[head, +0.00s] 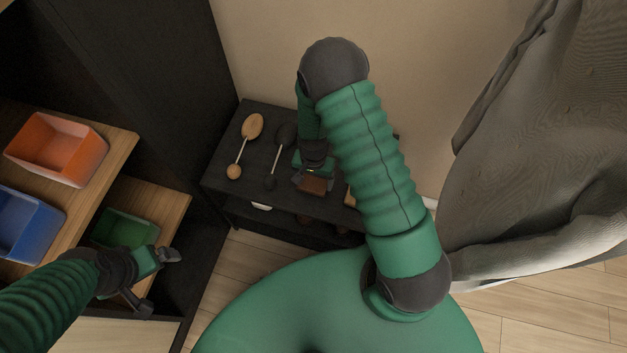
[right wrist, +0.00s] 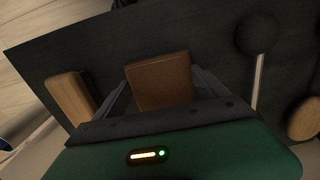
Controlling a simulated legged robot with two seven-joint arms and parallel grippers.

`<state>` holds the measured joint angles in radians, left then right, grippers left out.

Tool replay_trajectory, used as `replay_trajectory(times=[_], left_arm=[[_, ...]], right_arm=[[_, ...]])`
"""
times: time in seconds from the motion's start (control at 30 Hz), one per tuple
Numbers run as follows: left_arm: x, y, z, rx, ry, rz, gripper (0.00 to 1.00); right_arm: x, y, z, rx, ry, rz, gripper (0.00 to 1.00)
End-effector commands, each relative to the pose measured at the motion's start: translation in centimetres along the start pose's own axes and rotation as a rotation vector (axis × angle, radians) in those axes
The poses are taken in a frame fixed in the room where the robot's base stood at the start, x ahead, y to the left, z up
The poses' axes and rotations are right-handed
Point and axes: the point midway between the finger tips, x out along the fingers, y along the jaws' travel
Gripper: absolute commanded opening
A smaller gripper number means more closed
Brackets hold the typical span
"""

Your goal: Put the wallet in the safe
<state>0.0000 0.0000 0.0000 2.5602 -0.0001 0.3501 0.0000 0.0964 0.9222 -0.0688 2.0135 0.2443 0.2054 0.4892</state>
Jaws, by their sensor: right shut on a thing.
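A brown wallet (head: 313,186) is at the dark table, between the fingers of my right gripper (head: 311,179). In the right wrist view the wallet (right wrist: 160,82) sits between the two grey fingers, and the gripper is shut on it over the dark tabletop. I cannot tell whether the wallet still touches the table. My left gripper (head: 157,279) is open and empty at the lower left, beside the wooden shelves. I cannot make out a safe in these views.
The dark table (head: 226,172) holds a wooden double-ended utensil (head: 243,146) and a dark one (head: 279,155). A wooden block (right wrist: 68,98) lies beside the wallet. Orange (head: 57,148), blue (head: 27,222) and green (head: 126,229) bins stand at left. Grey cloth (head: 555,150) hangs at right.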

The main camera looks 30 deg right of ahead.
Motion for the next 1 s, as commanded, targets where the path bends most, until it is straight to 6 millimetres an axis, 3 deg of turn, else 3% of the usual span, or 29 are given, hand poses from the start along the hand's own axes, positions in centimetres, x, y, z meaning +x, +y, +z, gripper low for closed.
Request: replay_trajectory(times=[0.27, 0.3, 0.4, 0.83, 1.0], left_arm=[[0.1, 0.0, 0.0, 0.0, 0.0, 0.0, 0.94], [0.0, 0.0, 0.0, 0.0, 0.0, 0.0, 0.94], [0.0, 0.0, 0.0, 0.0, 0.001, 0.0, 0.94], [-0.1, 0.0, 0.0, 0.0, 0.0, 0.0, 0.94], [-1.1, 0.0, -0.3, 0.0, 0.0, 0.0, 0.94]], right_arm=[[0.2, 0.0, -0.1, 0.001, 0.001, -0.001, 0.41], [0.1, 0.0, -0.1, 0.0, 0.001, -0.001, 0.88], [0.1, 0.1, -0.1, 0.001, 0.001, -0.001, 1.0], [0.0, 0.1, 0.0, 0.001, -0.001, 0.001, 1.0], [-2.5, 0.0, -0.1, 0.0, 0.002, -0.002, 1.0]])
